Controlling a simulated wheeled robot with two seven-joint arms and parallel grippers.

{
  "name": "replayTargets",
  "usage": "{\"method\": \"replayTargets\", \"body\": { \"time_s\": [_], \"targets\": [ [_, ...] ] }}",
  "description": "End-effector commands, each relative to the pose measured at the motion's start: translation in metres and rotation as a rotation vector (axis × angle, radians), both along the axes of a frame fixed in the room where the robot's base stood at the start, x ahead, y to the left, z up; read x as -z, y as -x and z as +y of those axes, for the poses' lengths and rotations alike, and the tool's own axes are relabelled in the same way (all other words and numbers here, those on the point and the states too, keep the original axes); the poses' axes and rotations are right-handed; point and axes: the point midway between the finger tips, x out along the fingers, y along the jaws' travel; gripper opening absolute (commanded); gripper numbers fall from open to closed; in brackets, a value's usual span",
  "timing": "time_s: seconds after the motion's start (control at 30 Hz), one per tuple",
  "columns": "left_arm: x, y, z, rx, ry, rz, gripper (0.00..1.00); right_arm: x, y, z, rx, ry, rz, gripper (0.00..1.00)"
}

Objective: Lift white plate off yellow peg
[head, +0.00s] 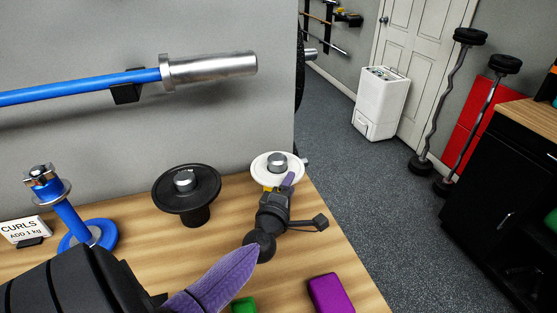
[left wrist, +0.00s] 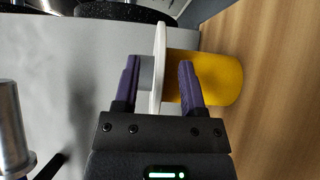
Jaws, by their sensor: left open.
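The white plate (head: 257,163) lies on top of the yellow peg (head: 267,188) near the right edge of the wooden bench, with a silver knob (head: 277,160) standing up at its middle. In the left wrist view the white plate (left wrist: 158,70) shows edge-on, against the yellow peg (left wrist: 222,80). My left gripper (head: 289,178) is at the near side of the plate. Its purple fingers are open, one on each side of the plate's rim, with gaps showing in the left wrist view (left wrist: 159,82). Most of the peg is hidden in the head view. My right gripper is not in view.
A black plate (head: 204,201) sits on a black stand to the left. A blue peg (head: 70,220) and a CURLS card (head: 25,229) stand further left. A purple block (head: 330,293) and a green object (head: 243,305) lie in front. A blue-handled bar (head: 80,90) hangs on the wall.

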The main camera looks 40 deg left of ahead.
Motion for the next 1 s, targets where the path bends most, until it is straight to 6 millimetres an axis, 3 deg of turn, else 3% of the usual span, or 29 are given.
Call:
{"method": "replayTargets", "body": {
  "time_s": [0.13, 0.33, 0.6, 1.0],
  "targets": [
    [0.002, -0.018, 0.008, 0.001, -0.001, 0.000, 0.53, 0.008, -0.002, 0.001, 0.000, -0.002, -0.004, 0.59],
    [0.000, -0.019, 0.008, 0.002, -0.001, 0.002, 0.53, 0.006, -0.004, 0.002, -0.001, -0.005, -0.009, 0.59],
    [0.000, -0.019, 0.008, 0.002, -0.001, 0.002, 0.00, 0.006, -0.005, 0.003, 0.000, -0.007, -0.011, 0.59],
    [0.001, -0.019, 0.008, 0.002, -0.001, 0.002, 0.00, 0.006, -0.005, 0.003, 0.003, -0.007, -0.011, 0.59]
  ]
}}
